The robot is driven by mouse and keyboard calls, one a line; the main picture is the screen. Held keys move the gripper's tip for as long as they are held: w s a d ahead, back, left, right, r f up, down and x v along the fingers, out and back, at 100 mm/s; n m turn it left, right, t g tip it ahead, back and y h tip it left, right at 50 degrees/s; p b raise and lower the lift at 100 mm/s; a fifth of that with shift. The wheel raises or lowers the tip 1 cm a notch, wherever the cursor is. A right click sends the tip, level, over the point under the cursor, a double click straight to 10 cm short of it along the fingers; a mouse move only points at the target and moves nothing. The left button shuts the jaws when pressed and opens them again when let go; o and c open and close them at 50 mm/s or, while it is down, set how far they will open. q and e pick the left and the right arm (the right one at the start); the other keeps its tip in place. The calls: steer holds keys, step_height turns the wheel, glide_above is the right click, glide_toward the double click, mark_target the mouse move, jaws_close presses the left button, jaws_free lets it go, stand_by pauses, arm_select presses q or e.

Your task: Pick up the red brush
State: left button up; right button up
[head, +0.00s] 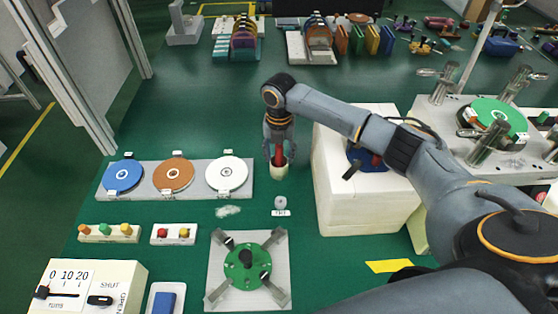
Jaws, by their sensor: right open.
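The red brush (279,160) stands upright on the green table, with a red upper part and a pale lower part. My right gripper (279,155) points down over it from above, its fingers open on either side of the red part. The top of the brush is hidden by the gripper, and I cannot tell whether the fingers touch it. My left gripper is not in view.
A grey tray with a blue disc (123,176), a brown disc (173,175) and a white disc (226,173) lies to the left. A white block-shaped machine (352,205) stands close on the right. A plate with a green disc (247,262) lies in front.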

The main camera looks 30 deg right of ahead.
steer(key=shift+c, duration=0.4)
jaws_close()
